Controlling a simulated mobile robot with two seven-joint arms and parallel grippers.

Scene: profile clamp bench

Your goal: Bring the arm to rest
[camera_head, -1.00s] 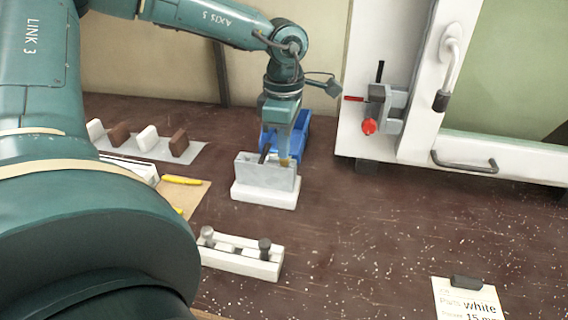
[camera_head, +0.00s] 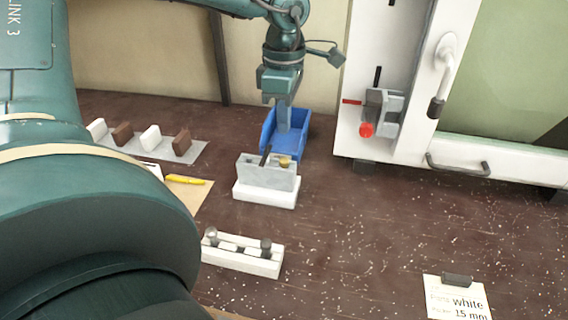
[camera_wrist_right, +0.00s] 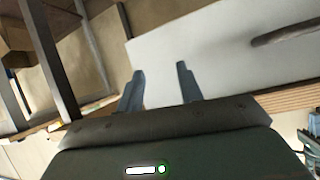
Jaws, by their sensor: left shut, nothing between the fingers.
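My left gripper (camera_head: 284,126) points down in the head view and is shut with nothing in it. Its fingertips show in front of the blue bin (camera_head: 298,135), above and behind the grey clamp block. The grey block (camera_head: 262,172) sits on a white base (camera_head: 266,192) and has a black lever and a small brass-coloured part at its top. The gripper looks clear of the block. My right gripper (camera_wrist_right: 160,84) shows only in the right wrist view; its two fingers are apart with nothing seen between them.
A white fixture with grey knobs (camera_head: 242,252) stands in front of the block. White and brown pieces stand on a pale sheet (camera_head: 190,156) at left, near a yellow pen (camera_head: 186,180). A white cabinet with a red-knobbed clamp (camera_head: 382,113) stands at right. The front right bench is mostly clear.

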